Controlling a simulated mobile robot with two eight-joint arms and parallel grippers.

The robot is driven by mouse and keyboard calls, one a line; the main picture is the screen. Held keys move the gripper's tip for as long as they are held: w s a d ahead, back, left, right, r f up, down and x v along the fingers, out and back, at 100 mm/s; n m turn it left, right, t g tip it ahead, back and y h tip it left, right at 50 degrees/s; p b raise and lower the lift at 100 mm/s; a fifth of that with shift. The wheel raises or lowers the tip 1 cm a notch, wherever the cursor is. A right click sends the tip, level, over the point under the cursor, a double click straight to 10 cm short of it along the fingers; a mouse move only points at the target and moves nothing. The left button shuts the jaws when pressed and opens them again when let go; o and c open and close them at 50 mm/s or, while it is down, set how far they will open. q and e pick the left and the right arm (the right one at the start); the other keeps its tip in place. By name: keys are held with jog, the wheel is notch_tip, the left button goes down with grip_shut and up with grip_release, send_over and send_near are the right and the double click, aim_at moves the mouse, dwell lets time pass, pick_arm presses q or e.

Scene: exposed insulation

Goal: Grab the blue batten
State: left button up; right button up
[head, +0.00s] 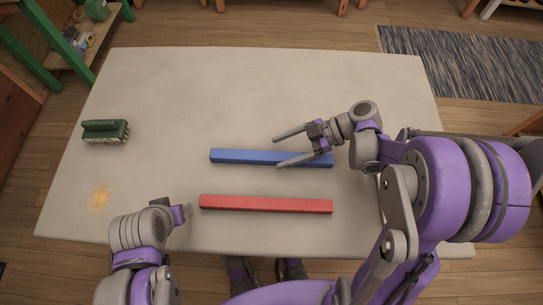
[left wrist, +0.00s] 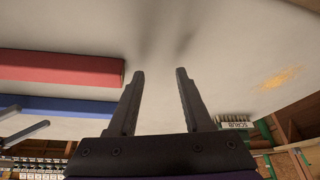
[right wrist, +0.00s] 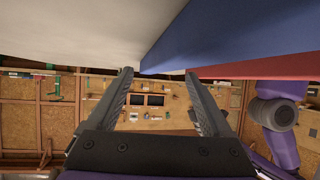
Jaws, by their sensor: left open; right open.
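The blue batten (head: 240,157) is a long square bar lying on the table, running left to right. My right gripper (head: 276,151) is open above its right half, with one finger on each side of the bar in the head view. In the right wrist view the blue batten (right wrist: 230,35) is large and close, near the open right fingers (right wrist: 155,73). My left gripper (left wrist: 160,72) is open and empty over the table's near left part. Its fingers are mostly hidden in the head view. The blue batten (left wrist: 65,105) also shows at the left there.
A red batten (head: 265,204) lies parallel on the near side of the blue one. A green scrub brush (head: 105,131) and an orange stain (head: 99,199) are at the left of the pale table (head: 190,90). The far half of the table is clear.

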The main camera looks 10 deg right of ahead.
aim_at(272, 155)
jog(key=x, duration=0.4)
jog(key=shift+f+b, duration=0.1)
jog(key=shift+b, duration=0.2)
grip_shut()
